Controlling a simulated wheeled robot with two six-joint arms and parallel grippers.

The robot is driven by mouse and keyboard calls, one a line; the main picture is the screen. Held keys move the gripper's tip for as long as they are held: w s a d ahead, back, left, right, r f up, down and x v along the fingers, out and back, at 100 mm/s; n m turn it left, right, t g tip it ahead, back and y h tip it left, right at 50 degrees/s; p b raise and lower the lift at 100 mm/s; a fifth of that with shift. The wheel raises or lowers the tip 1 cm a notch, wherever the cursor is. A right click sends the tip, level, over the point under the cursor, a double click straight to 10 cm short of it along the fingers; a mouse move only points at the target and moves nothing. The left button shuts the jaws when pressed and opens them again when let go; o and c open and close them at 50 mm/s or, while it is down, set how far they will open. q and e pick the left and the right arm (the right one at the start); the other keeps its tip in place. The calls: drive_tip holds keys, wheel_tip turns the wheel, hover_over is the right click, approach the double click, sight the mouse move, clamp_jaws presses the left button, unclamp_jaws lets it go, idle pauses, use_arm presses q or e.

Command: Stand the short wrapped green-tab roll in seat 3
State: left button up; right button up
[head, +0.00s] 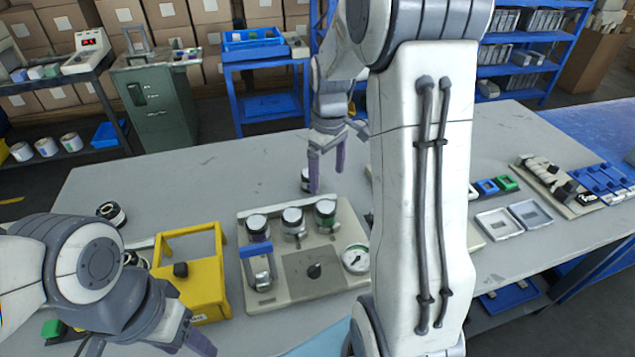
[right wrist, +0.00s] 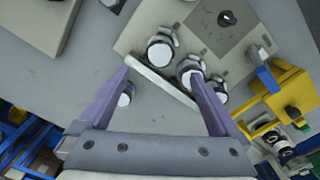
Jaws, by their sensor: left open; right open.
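A roll station (head: 345,215) on the table holds three upright white-topped rolls in its seats: left (head: 257,227), middle (head: 293,222) and right (head: 326,213), which shows a greenish band. A short roll (head: 306,180) stands on the table behind the station; it also shows in the right wrist view (right wrist: 125,98). I cannot tell the tab colour of that roll or read seat numbers. My right gripper (head: 327,172) is open and empty, pointing down beside that roll. My left gripper (head: 185,338) is open at the lower left, partly cut off by the frame.
A yellow machine (head: 205,262) stands left of the station, with a dark-sided roll (head: 112,213) behind it. The station carries a blue-handled clamp (head: 257,250), a knob and a gauge (head: 356,259). Trays (head: 530,215) lie at right. The table's back left is clear.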

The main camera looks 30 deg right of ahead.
drive_tip(key=s+a+r+n, duration=0.1)
drive_tip(key=s+a, duration=0.3)
drive_tip(key=a, duration=0.5)
drive_tip(key=s+a+r+n, duration=0.1)
drive_tip(key=s+a+r, duration=0.15)
drive_tip(key=a, duration=0.65)
drive_tip(key=s+a, duration=0.4)
drive_tip(key=s, duration=0.3)
drive_tip(key=s+a+f+n+y, duration=0.1)
drive_tip(key=s+a, duration=0.3)
drive_tip(key=s, duration=0.4)
drive_tip(key=shift+s, duration=0.3)
